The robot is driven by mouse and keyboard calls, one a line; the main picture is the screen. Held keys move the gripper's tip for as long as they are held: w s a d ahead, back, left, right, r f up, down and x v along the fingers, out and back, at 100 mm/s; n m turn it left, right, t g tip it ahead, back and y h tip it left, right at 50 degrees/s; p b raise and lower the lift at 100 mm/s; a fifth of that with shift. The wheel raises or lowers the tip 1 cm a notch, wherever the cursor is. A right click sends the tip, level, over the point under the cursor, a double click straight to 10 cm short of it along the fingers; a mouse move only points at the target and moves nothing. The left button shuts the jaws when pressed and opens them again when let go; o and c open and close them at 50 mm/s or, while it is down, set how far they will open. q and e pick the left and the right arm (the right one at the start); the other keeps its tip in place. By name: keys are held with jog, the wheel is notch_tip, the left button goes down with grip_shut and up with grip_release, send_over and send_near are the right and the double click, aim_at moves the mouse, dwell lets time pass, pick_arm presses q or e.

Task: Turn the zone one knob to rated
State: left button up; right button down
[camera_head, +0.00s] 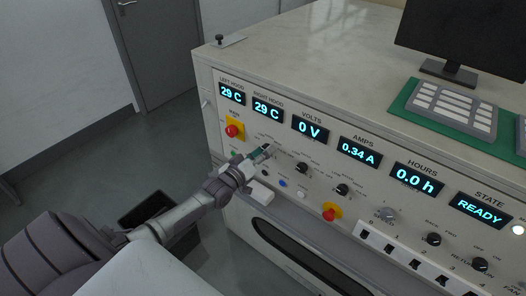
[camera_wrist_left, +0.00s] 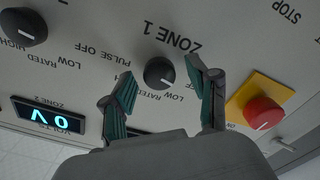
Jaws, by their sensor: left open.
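The zone one knob (camera_wrist_left: 160,73) is a round black knob with a white pointer mark, under the "ZONE 1" label in the left wrist view. The words off, pulse, low and rated are printed around it. Its mark points towards the lower right of that picture; I cannot tell surely which setting that is. My left gripper (camera_wrist_left: 161,80) is open, its green-padded fingers on either side of the knob, with no clear contact. In the head view my left gripper (camera_head: 262,153) is at the panel's left part and hides this knob. My right gripper is not in view.
A red button on a yellow plate (camera_wrist_left: 263,112) is close beside the gripper; another (camera_head: 330,212) is lower on the panel. The zone two knob (camera_head: 302,168) is to the right. Lit displays (camera_head: 310,130) run above the knobs. A monitor (camera_head: 465,35) stands on top.

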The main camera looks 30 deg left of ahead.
pick_arm(q)
grip_shut()
dwell(0.3)
jog(key=shift+m+b, duration=0.4)
jog(key=shift+m, duration=7.4)
